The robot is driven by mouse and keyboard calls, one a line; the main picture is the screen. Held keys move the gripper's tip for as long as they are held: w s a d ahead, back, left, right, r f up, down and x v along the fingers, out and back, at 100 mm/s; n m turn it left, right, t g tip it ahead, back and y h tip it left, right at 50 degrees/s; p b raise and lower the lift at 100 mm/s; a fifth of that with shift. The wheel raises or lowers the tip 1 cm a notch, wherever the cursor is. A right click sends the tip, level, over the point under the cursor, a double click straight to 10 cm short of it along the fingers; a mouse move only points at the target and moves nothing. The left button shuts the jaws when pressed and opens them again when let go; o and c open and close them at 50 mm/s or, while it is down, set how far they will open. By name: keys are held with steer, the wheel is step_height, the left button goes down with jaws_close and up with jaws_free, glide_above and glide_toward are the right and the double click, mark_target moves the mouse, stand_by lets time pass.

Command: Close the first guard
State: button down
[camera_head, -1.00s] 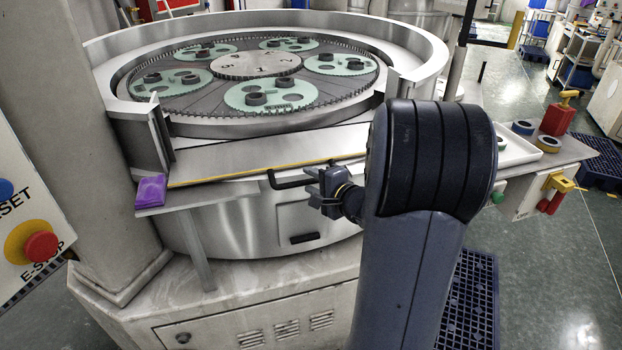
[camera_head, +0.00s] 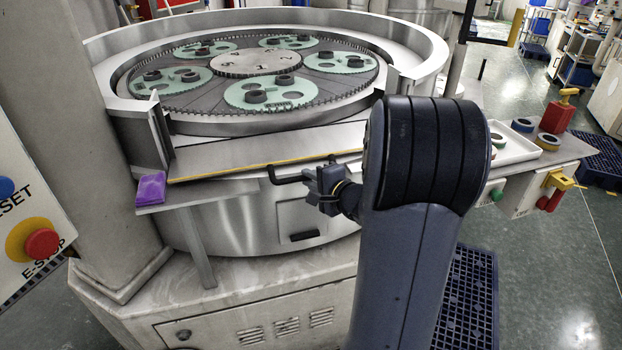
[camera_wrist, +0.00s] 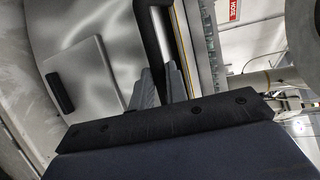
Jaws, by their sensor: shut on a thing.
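The first guard (camera_head: 230,155) is a flat grey metal panel with a yellow front edge, lying sloped outward in the front opening of the round machine's rim. Its black bar handle (camera_head: 285,180) sticks out from the front edge. My gripper (camera_head: 322,184) is shut on the right part of this handle. In the wrist view the handle (camera_wrist: 152,40) runs down between the two grey fingers of my gripper (camera_wrist: 161,88). The yellow edge (camera_wrist: 184,50) is just to its right. My arm hides the guard's right end in the head view.
A purple block (camera_head: 150,188) sits on a ledge left of the guard. A red E-stop button (camera_head: 42,243) is at far left. At right, a side table holds a white tray (camera_head: 520,150) and a red container (camera_head: 556,117). Geared plates with green discs lie inside the rim.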

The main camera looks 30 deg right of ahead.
steer(key=shift+w+r, duration=0.1)
steer(key=shift+r, duration=0.25)
